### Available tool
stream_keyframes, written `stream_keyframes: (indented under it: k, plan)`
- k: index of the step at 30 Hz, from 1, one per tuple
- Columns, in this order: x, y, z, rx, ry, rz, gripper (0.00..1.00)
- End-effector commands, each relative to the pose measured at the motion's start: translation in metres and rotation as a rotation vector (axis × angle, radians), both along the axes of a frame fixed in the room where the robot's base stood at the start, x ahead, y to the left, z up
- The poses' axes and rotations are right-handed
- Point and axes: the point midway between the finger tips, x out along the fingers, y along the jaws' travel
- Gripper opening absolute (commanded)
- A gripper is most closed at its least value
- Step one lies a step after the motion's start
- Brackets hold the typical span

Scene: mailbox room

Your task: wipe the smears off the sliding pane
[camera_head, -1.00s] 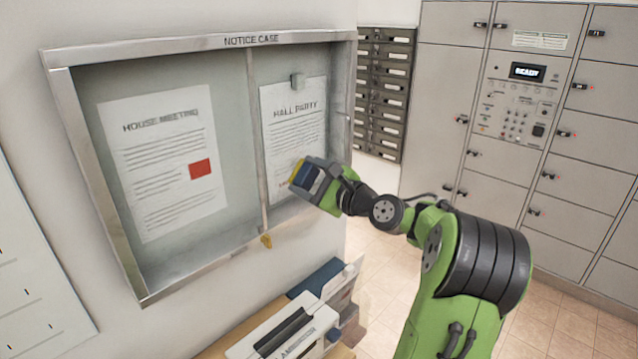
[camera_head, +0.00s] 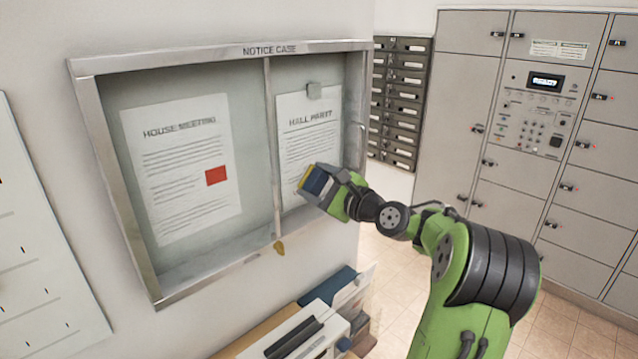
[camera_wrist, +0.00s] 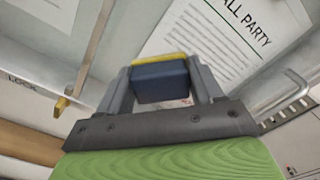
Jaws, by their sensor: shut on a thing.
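My gripper (camera_head: 322,185) is shut on a block (camera_wrist: 160,84), dark blue with a yellow layer on its far side. The yellow side faces the notice case (camera_head: 112,180). The block is in front of the lower part of the right-hand pane (camera_head: 292,215), over the HALL PARTY sheet (camera_head: 312,125). I cannot tell whether it touches the glass. In the wrist view the block sits between both fingers, with the sheet beyond it. No smear stands out clearly on the pane; the block and gripper hide part of it.
A HOUSE MEETING sheet (camera_head: 180,165) hangs in the left half. A brass lock (camera_head: 279,247) is at the divider's foot. Below stands a shelf with a white device (camera_head: 310,335) and folders. Dark mailboxes (camera_head: 398,100) and grey lockers (camera_head: 465,90) are behind, with open floor before them.

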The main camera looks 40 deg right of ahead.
Motion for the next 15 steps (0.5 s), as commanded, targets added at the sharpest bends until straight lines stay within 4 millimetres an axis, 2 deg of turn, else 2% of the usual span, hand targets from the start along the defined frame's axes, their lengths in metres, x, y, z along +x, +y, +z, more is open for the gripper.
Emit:
stream_keyframes:
  k: [15]
  plan:
    - [0.0106,0.0004,0.0008,0.000,-0.001,0.001,0.41]
